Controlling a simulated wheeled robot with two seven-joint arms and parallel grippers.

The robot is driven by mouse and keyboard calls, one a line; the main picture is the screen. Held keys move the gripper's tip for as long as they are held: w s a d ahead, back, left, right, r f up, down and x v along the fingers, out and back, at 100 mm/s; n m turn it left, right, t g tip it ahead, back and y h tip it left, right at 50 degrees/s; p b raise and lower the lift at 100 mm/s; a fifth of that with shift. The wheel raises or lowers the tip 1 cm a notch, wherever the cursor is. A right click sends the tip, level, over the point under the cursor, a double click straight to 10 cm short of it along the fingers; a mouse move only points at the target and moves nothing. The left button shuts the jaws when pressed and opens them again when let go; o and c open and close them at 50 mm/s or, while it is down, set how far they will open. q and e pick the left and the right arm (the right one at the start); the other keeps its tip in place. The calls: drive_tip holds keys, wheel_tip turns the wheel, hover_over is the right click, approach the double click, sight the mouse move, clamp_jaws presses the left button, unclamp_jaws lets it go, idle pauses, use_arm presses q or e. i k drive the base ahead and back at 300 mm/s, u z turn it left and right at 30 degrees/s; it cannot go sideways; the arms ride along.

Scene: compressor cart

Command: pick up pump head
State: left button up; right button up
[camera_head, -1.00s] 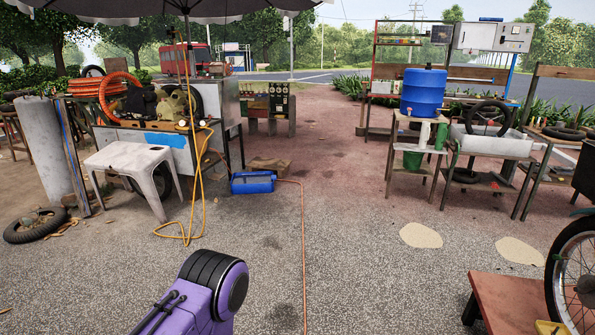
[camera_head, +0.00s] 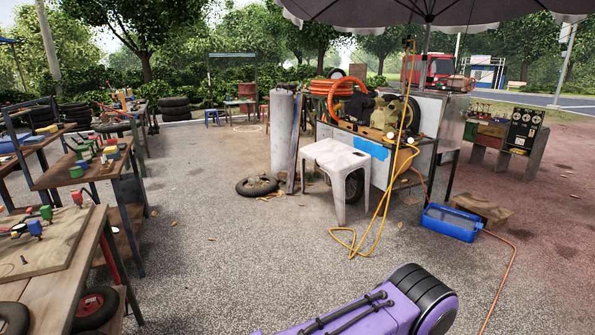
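The compressor cart (camera_head: 370,147) stands right of centre under the umbrella, some way ahead of me. On its top sit a compressor with a dark and tan pump unit (camera_head: 387,110), an orange hose coil and a wheel. At this distance I cannot tell exactly which part is the pump head. A purple and black link of my own arm shows at the bottom right, well short of the cart. Neither gripper's fingers are in view.
A white stool (camera_head: 338,160) stands before the cart, with a loose tyre (camera_head: 257,186) to its left. A yellow hose (camera_head: 384,205) hangs to the ground near a blue crate (camera_head: 452,222). Workbenches with tools (camera_head: 50,245) line the left. The gravel in the middle is clear.

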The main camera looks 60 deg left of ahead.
sight(77, 196)
drive_tip(key=u, duration=2.5)
drive_tip(key=i, duration=3.25)
drive_tip(key=u, duration=1.05)
